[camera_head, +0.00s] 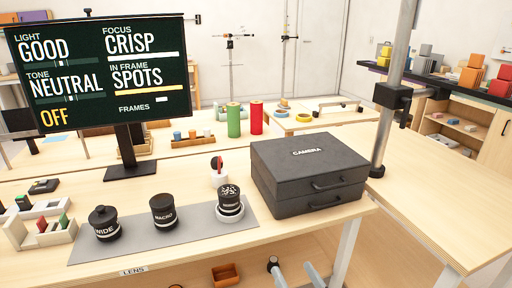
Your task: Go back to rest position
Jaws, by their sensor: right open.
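At the bottom edge of the head view, pale grey bars show, cut off by the frame. I take them for the fingers of my right gripper (296,275), apart with nothing seen between them, low in front of the table's front edge. The rest of that arm is out of the picture. My left gripper is not in view. On the table, a grey mat (190,228) carries a WIDE lens (104,224), a MACRO lens (163,212) and a speckled-top lens (229,202) in a white ring. All three stand upright, apart from any gripper.
A black CAMERA case (310,175) stands shut right of the mat, near a metal post (390,120). A screen (100,75) stands at left, reading OFF. An orange-brown bin (225,275) sits below the table. Green (234,120) and red (256,117) rolls stand behind.

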